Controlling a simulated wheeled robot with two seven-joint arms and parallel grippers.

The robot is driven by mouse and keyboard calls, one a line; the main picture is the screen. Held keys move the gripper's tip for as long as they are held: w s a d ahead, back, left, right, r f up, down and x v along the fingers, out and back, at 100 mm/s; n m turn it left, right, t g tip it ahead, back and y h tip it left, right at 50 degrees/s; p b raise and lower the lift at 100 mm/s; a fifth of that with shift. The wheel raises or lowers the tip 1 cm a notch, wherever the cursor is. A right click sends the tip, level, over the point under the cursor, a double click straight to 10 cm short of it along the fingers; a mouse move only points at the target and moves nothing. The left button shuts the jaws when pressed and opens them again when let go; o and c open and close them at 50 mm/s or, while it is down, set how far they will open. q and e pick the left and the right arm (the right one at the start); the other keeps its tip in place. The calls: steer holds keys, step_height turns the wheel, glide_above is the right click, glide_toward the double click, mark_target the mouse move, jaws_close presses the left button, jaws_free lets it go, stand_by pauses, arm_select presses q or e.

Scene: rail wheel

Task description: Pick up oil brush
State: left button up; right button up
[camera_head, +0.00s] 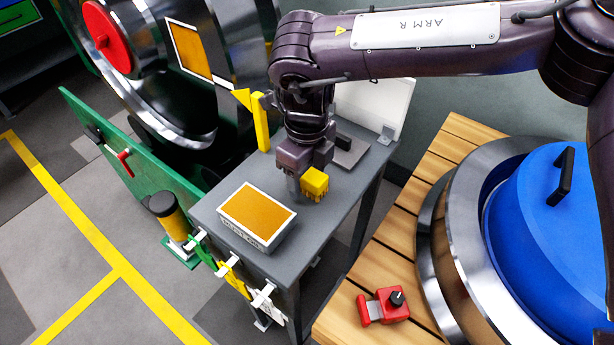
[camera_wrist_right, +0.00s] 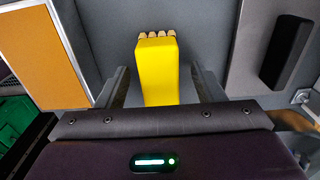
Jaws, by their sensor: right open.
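The oil brush is a yellow block (camera_head: 315,182) with short tan bristles, on the grey table just under my right gripper (camera_head: 304,180). In the right wrist view the yellow brush (camera_wrist_right: 158,75) lies centred between the two fingers of my right gripper (camera_wrist_right: 161,82), with its bristles pointing to the top of the picture. The fingers are open, one on each side, with a visible gap to the brush. The near end of the brush is hidden by the gripper body. My left gripper is not in view.
A box with an orange top (camera_head: 258,212) stands left of the brush on the grey table (camera_head: 215,205). A black-handled plate (camera_head: 350,148) lies behind. A yellow post (camera_head: 261,122) stands at the back edge. A wooden bench (camera_head: 398,222) with a blue-covered wheel is at right.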

steer(key=c, duration=1.2)
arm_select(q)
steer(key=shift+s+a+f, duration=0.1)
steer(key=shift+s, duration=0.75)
arm_select(e)
steer(key=shift+o, duration=0.2)
steer(key=shift+r, duration=0.1)
